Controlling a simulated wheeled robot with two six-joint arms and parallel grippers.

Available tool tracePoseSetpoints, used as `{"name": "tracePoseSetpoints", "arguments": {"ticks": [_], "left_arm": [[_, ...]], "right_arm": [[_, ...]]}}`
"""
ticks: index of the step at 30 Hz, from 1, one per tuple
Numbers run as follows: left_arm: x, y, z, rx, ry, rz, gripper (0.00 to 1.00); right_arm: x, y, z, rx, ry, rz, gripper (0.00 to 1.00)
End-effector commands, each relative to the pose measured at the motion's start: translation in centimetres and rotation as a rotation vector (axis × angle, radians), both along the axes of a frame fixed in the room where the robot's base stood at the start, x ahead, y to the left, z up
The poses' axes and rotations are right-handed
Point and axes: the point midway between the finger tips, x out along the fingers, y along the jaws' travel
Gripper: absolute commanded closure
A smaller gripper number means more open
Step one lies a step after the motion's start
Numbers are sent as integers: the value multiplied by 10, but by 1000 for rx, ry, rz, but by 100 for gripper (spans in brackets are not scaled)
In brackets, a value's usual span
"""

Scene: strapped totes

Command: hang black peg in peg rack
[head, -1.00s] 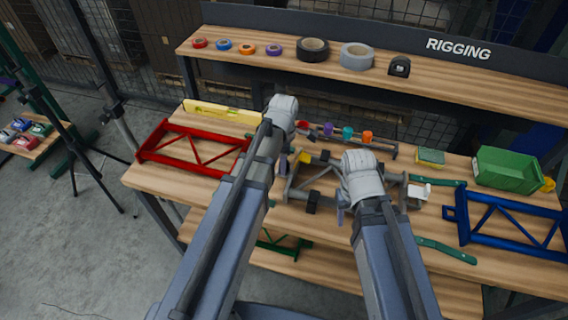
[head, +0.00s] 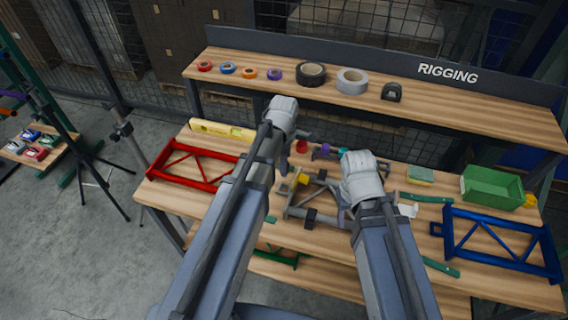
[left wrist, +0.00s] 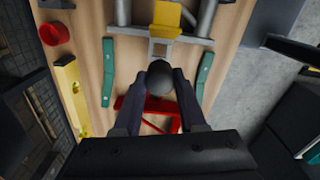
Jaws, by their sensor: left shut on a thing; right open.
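The peg rack (head: 320,155) is a grey bar at the back of the bench in the head view, with purple and teal pieces on it. My right wrist covers its right part. In the left wrist view my left gripper (left wrist: 158,92) is shut on the black peg (left wrist: 160,74). Only the peg's round dark end shows between the fingers, above the bench. In the head view my left wrist hides the peg. My right gripper (head: 344,212) is open over the middle of the bench, mostly hidden by its own wrist.
A grey strapped frame (head: 295,212) lies mid-bench, with a red tote frame (head: 160,160) left and a blue one (head: 500,268) right. A yellow level (head: 222,130), red cup (head: 302,147) and green bin (head: 490,187) stand behind. A shelf (head: 440,103) with tape rolls overhangs the back.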

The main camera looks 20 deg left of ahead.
Motion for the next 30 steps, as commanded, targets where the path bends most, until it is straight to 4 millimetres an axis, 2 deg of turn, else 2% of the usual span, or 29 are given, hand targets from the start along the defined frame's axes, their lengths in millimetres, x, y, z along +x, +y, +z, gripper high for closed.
{"name": "tracePoseSetpoints", "arguments": {"ticks": [19, 30], "left_arm": [[0, 0, 47, 0, 0, 0, 100], [0, 0, 49, 0, 0, 0, 100]], "right_arm": [[0, 0, 47, 0, 0, 0, 50], [0, 0, 49, 0, 0, 0, 50]]}}
